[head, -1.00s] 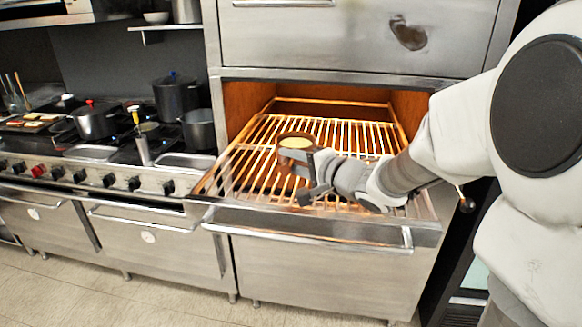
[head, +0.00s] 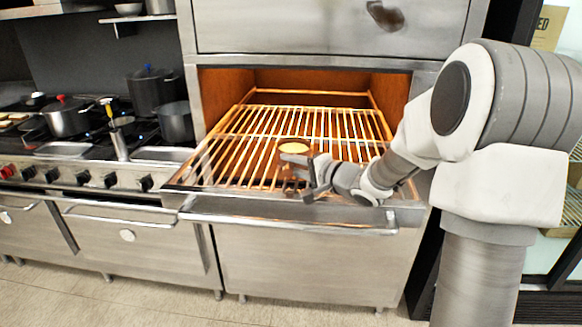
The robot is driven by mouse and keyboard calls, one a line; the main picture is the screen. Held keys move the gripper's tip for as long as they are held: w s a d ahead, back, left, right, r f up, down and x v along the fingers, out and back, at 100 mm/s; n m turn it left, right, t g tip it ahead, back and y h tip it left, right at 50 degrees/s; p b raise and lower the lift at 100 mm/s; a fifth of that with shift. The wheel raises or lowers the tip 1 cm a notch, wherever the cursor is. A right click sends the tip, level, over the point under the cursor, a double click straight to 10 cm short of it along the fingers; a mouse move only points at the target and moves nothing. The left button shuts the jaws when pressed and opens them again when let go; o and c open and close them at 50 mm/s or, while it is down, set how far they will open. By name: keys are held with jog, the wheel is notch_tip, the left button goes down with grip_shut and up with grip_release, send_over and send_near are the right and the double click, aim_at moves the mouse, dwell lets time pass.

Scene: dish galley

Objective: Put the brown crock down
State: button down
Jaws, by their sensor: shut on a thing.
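The brown crock (head: 295,150) is small and round with a pale yellow top, and it appears upright. It is over the front middle part of the wire rack (head: 235,150) that sticks out of the lit oven. My gripper (head: 303,165) is shut on the crock from its near right side and hides part of it. I cannot tell whether the crock's base touches the rack bars.
The oven's steel front with a bar handle (head: 290,222) lies below the rack. A stove with pots (head: 66,116) and red and black knobs stands at the left. The rack around the crock is bare. A glass-fronted cabinet is at the right.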

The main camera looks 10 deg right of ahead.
jog(key=shift+r, duration=0.15)
jog(key=c, duration=1.1)
grip_release()
jog(key=shift+f, duration=0.2)
jog(key=o, duration=0.4)
jog(key=shift+r, duration=0.15)
jog(key=shift+s+d+r, duration=0.1)
jog(key=shift+s+d, duration=0.1)
jog(key=shift+s, duration=0.1)
jog(key=p+v, duration=0.2)
jog(key=v, duration=0.9)
jog(key=shift+s+d, duration=0.1)
jog(key=shift+s, duration=0.05)
